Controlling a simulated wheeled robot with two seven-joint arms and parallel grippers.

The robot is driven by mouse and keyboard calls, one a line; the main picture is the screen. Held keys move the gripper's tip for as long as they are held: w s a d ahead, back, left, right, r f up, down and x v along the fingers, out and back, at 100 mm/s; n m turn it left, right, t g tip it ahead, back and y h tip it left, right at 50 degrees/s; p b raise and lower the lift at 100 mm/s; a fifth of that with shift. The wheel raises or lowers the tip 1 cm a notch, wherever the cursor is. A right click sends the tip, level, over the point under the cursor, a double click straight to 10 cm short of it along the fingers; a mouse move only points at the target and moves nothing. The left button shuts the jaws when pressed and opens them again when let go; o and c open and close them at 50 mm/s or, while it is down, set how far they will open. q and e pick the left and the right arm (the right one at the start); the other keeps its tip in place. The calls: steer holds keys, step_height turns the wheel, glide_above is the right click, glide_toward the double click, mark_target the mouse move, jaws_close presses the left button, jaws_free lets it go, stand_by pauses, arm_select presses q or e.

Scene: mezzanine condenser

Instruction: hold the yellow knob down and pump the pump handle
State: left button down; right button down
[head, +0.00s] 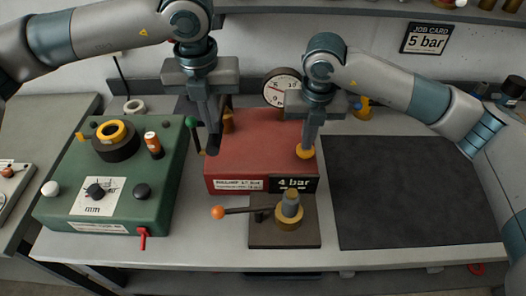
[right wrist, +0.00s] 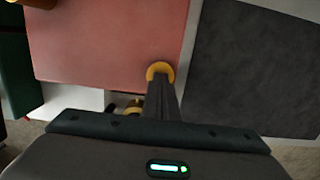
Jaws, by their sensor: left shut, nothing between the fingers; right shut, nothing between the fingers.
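The yellow knob (head: 306,153) is on the right part of the red box (head: 250,150); it also shows in the right wrist view (right wrist: 160,68). My right gripper (head: 307,143) is shut and points down, its fingertips at the knob and partly covering it. Whether they press it I cannot tell. My left gripper (head: 214,150) is shut and empty at the left side of the red box. Just left of it is a dark lever with a green ball (head: 191,122). Another lever with an orange ball (head: 218,212) is on the front plate. Which is the pump handle is unclear.
A green box (head: 60,213) with knobs stands at left. A gauge (head: 281,88) is behind the red box, partly hidden by my right arm. A "4 bar" plate (head: 293,184) is on the box; a "5 bar" job card (head: 427,39) hangs behind. The dark mat (head: 410,190) is clear.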

arm_select(q)
steer(key=shift+r, duration=2.8)
steer(key=shift+f, duration=0.15)
steer(key=shift+f, duration=2.7)
steer(key=shift+r, duration=2.85)
step_height(320, 180, up, 7)
